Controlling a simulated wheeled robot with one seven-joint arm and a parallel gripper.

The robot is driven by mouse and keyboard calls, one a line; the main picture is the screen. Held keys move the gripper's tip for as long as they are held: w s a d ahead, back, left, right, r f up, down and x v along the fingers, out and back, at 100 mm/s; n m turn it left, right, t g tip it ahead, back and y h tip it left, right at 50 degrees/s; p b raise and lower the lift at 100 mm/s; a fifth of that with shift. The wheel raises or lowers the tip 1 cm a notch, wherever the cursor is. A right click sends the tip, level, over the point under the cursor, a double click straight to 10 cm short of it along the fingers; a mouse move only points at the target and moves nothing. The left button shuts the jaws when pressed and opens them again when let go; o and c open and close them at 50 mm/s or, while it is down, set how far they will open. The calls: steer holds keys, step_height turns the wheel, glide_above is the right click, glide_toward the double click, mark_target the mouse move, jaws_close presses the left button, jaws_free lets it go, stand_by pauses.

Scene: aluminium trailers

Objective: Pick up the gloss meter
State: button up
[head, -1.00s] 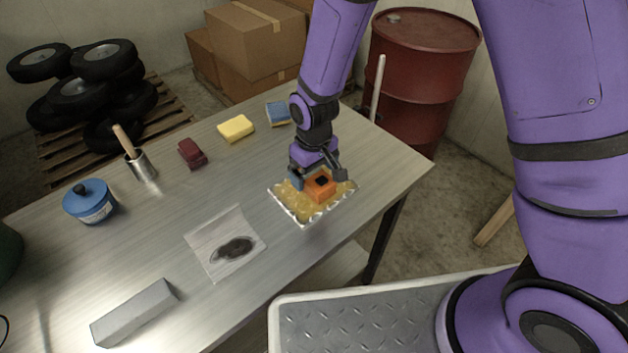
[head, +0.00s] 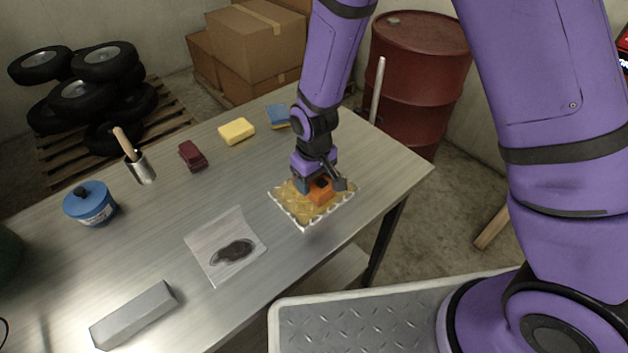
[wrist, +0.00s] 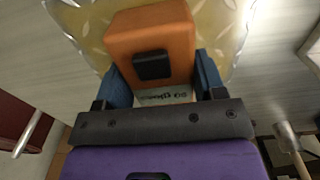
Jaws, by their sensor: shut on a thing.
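The gloss meter is an orange block with a black patch on top (head: 321,193). In the head view it is over a yellowish, white-edged mat (head: 307,214) near the table's right end. In the wrist view the gloss meter (wrist: 152,40) sits between the two blue fingers, with part of a printed label showing below it. My gripper (head: 316,187) is shut on its sides. The mat (wrist: 225,30) also shows behind it in the wrist view. I cannot tell whether the gloss meter touches the mat.
A red drum (head: 418,85) stands behind.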

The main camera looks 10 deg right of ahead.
steer(key=shift+r, duration=0.15)
step_height(320, 180, up, 4)
steer(key=shift+s+f, duration=0.15)
steer(key=shift+f, duration=0.05)
steer(key=s+r, duration=0.1)
steer(key=s, duration=1.4)
steer(key=shift+s, duration=0.2)
